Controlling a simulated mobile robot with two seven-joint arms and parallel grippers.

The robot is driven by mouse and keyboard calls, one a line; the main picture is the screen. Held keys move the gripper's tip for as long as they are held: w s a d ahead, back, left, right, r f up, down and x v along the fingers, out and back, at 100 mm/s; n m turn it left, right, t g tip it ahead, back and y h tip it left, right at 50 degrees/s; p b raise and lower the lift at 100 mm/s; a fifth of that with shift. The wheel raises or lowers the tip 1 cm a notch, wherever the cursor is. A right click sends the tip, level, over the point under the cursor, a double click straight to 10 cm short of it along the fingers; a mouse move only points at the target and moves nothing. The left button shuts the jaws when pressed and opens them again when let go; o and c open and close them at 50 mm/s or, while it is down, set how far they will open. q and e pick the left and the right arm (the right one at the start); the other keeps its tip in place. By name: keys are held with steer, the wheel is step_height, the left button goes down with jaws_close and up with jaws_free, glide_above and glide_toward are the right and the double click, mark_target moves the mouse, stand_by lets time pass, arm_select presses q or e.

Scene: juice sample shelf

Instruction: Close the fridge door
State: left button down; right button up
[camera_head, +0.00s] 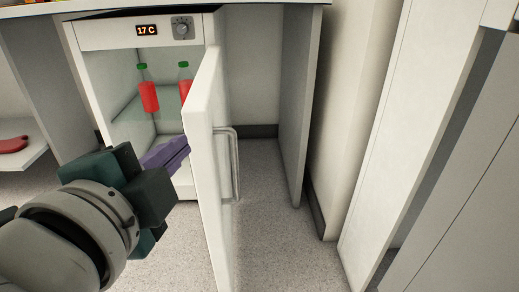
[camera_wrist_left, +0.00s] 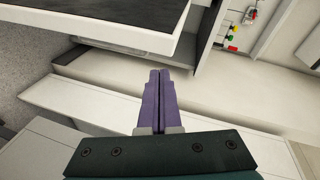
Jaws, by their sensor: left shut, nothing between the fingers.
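The small white fridge (camera_head: 98,36) stands under a counter with its door (camera_head: 207,110) standing open toward me. The door is seen nearly edge-on, with its handle (camera_head: 234,165) on the right-hand face. My left gripper (camera_head: 186,147) is at the inner side of the door, its purple fingers shut together and empty. The fingertips are close to the door's inner face; I cannot tell whether they touch it. The shut fingers also show in the left wrist view (camera_wrist_left: 159,76). My right gripper is not in view.
Two red bottles with green caps, one on the left (camera_head: 148,92) and one partly behind the door (camera_head: 184,80), stand inside the fridge. A red item (camera_head: 12,145) lies on a low shelf at the left. The floor (camera_head: 275,235) right of the door is clear, up to a wall.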

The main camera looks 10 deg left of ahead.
mark_target(213, 143)
arm_select(q)
steer(key=w+d+f+m+t+h+b, duration=0.1)
steer(key=w+d+f+m+t+b, duration=0.1)
steer(key=d+f+m+b, duration=0.3)
steer(key=w+a+b, duration=0.1)
steer(key=w+b, duration=0.3)
steer(key=w, duration=0.6)
steer(key=shift+n+h, duration=0.3)
steer(key=shift+h, duration=0.1)
steer(key=a, duration=0.1)
steer(key=s+a+p, duration=0.1)
steer(key=a, duration=0.1)
steer(key=shift+s+a+f+p, duration=0.15)
steer(key=shift+s+a+p, duration=0.15)
steer(key=shift+a, duration=0.1)
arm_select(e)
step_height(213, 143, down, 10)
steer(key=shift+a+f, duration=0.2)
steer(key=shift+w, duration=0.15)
arm_select(q)
steer(key=shift+a, duration=0.1)
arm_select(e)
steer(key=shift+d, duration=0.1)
